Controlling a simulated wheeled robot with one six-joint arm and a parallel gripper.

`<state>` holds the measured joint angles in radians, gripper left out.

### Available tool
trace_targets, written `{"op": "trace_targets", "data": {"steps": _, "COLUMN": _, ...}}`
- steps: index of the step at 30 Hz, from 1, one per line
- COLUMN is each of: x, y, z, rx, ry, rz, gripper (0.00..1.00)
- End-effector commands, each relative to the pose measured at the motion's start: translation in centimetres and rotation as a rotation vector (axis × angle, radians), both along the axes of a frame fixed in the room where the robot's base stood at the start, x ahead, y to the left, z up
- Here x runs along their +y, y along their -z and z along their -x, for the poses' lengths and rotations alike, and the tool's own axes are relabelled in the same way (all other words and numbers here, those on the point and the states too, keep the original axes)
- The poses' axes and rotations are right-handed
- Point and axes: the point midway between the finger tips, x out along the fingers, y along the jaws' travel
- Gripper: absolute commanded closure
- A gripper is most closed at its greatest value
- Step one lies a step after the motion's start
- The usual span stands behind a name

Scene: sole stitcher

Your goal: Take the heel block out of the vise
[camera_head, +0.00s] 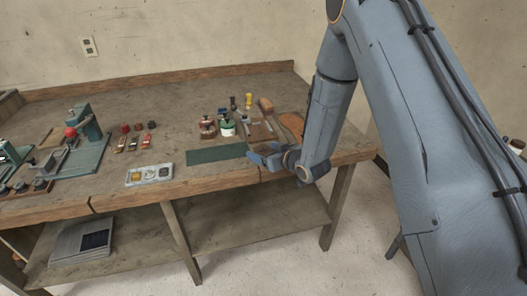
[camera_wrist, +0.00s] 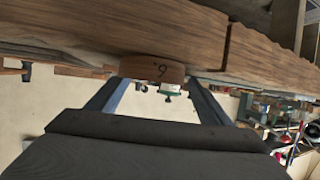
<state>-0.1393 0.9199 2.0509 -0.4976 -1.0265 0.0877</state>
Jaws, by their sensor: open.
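My gripper (camera_head: 254,153) hangs at the front edge of the bench, right of the green mat, with its fingers pointing left. In the wrist view its two fingers (camera_wrist: 156,92) stand apart with a gap between them. A rounded brown block marked with a 6 or 9 (camera_wrist: 158,70) shows between and beyond the fingertips, against the wooden bench edge; it may be the heel block. I cannot tell whether the fingers touch it. No vise is clearly recognisable in either view.
On the bench (camera_head: 160,95) stand a green machine with a red ball (camera_head: 84,125), a grey tray (camera_head: 149,174), a green mat (camera_head: 216,155) and a white jar with a green lid (camera_head: 227,128). Several small tools lie behind my gripper.

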Motion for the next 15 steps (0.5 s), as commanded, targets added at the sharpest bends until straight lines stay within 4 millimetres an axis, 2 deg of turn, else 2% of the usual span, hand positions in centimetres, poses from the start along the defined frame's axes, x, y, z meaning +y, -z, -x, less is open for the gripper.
{"op": "trace_targets", "data": {"steps": 3, "x": -0.02, "y": 0.02, "z": 0.02, "rx": 0.0, "ry": 0.0, "rz": 0.0, "gripper": 0.29}}
{"op": "trace_targets", "data": {"steps": 11, "x": -0.03, "y": 0.0, "z": 0.03, "rx": 0.0, "ry": 0.0, "rz": 0.0, "gripper": 0.72}}
{"op": "trace_targets", "data": {"steps": 15, "x": -0.04, "y": -0.01, "z": 0.03, "rx": 0.0, "ry": 0.0, "rz": 0.0, "gripper": 0.72}}
